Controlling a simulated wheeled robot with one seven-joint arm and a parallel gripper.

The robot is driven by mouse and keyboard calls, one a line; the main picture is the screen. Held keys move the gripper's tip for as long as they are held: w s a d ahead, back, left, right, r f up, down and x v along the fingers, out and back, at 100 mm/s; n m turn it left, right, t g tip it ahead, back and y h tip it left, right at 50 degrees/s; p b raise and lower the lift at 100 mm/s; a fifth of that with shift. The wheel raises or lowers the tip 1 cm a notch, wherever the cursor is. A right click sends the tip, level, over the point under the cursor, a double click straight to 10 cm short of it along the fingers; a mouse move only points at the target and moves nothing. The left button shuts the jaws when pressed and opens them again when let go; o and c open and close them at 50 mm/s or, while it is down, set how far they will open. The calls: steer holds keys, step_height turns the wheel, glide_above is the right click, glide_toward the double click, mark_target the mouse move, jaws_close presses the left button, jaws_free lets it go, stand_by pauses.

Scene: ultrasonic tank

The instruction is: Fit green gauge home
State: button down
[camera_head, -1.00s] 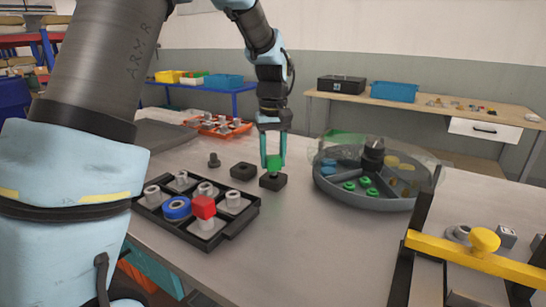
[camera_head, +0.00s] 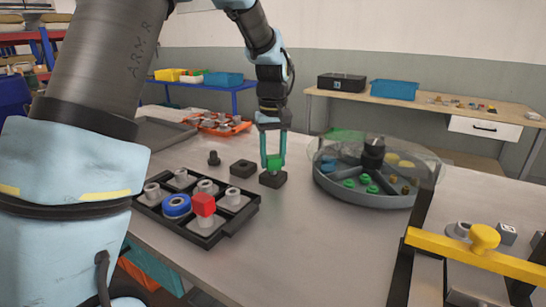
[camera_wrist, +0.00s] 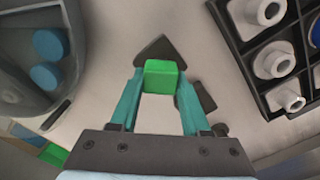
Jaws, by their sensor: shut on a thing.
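A green block, the green gauge (camera_head: 274,161), is between the fingertips of my gripper (camera_head: 273,160). My gripper is shut on it. In the wrist view the green gauge (camera_wrist: 161,74) sits between both teal fingers (camera_wrist: 160,85). Directly below it is a dark square block (camera_head: 273,179), which also shows behind the gauge in the wrist view (camera_wrist: 160,48). The gauge's lower end is at or just above the block's top; I cannot tell whether it is inside it. A second dark square block (camera_head: 243,169) with an opening in its top stands to the left.
A black tray (camera_head: 236,229) with grey fittings, a blue ring and a red block lies at front left. A round divided tray (camera_head: 385,203) with a clear cover stands right. A yellow-barred fixture (camera_head: 440,245) is front right. The table's front middle is clear.

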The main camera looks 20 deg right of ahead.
steer(key=shift+f, duration=0.6)
stand_by(0.3)
steer(key=shift+f+p, duration=0.25)
steer(key=shift+p, duration=0.2)
stand_by(4.3)
steer(key=shift+c, duration=1.5)
jaws_free()
step_height(320, 180, up, 11)
steer(key=shift+f+b, duration=0.1)
steer(key=shift+b, duration=0.6)
